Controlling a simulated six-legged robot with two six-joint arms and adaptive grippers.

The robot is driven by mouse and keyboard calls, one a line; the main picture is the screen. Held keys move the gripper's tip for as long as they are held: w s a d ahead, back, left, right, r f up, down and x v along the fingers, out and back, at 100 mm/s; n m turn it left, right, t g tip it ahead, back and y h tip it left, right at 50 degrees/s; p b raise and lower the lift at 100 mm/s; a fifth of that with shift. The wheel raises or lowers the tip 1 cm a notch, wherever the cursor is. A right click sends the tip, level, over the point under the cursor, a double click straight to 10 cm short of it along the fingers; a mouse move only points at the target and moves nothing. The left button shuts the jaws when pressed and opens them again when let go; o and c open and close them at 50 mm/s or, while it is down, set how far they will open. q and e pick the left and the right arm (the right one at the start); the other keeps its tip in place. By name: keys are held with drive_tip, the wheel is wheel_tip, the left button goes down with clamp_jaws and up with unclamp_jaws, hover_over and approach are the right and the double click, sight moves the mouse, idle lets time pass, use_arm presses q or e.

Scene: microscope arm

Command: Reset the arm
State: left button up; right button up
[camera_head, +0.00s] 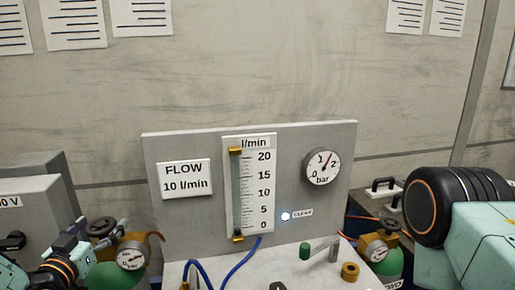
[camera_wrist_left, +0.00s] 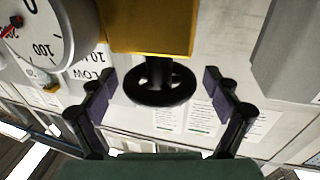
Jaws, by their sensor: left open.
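No microscope arm shows in either view. My left gripper (camera_head: 80,236) is at the lower left of the head view, beside a black handwheel (camera_head: 101,228) on a brass valve with a round gauge (camera_head: 131,257). In the left wrist view the open fingers (camera_wrist_left: 158,84) stand on either side of the black handwheel (camera_wrist_left: 160,92), with gaps showing. The brass valve body (camera_wrist_left: 150,28) and gauge (camera_wrist_left: 45,32) are above it there. My right gripper is out of view; only part of my right arm shows at the right edge.
A grey panel holds a flow tube (camera_head: 237,195), a sign "FLOW 10 l/min" (camera_head: 185,179), a bar gauge (camera_head: 321,167) and a lit lamp (camera_head: 285,216). A second gauged valve (camera_head: 376,249) stands right.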

use_arm(q)
drive_tip(key=shift+n+y+b, duration=0.8)
drive_tip(key=shift+y, duration=0.5)
drive_tip(key=shift+s+d, duration=0.1)
